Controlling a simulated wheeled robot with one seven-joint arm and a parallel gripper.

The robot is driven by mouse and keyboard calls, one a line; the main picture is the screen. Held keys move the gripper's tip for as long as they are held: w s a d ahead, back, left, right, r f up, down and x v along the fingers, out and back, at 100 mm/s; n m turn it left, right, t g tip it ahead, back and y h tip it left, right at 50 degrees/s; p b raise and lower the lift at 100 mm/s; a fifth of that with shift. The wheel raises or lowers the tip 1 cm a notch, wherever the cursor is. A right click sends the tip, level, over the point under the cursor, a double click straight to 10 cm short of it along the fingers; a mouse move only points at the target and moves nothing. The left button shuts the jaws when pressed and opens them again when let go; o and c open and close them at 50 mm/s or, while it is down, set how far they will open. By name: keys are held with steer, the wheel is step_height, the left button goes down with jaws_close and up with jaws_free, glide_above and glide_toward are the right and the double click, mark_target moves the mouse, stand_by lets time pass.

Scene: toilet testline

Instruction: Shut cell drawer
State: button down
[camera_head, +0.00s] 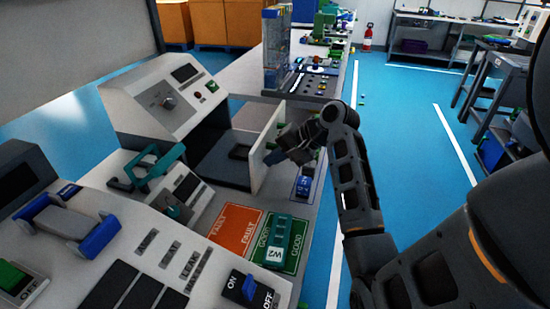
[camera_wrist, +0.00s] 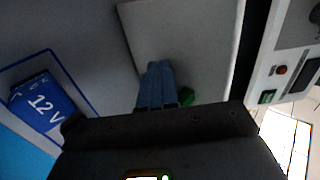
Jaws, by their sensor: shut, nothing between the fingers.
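The cell is a light grey machine (camera_head: 165,95) with a sloped control panel, at the left centre of the head view. Its drawer stands open, pulled out to the right, with a dark tray floor (camera_head: 218,165) and an upright pale front panel (camera_head: 264,171). The panel also fills the upper middle of the wrist view (camera_wrist: 205,35). My gripper (camera_head: 273,155) is at the outer side of that panel. Its fingers (camera_wrist: 157,84) are shut together and empty, pointing at the panel. I cannot tell whether they touch it. A small green piece (camera_wrist: 187,97) shows beside the fingers.
A blue 12 V block (camera_head: 303,186) lies in a blue outline beside my gripper; it also shows in the wrist view (camera_wrist: 42,102). A teal device (camera_head: 277,240) lies on the green GOOD mat, next to the orange FAULT mat (camera_head: 235,229). Small parts crowd the bench behind.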

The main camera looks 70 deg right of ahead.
steer(key=p, duration=0.3)
glide_above(210, 167)
steer(key=shift+s+d, duration=0.2)
steer(key=shift+s, duration=0.05)
steer(key=shift+w+r, duration=0.1)
steer(key=shift+w, duration=0.05)
steer(key=shift+w+a, duration=0.1)
steer(key=shift+r, duration=0.1)
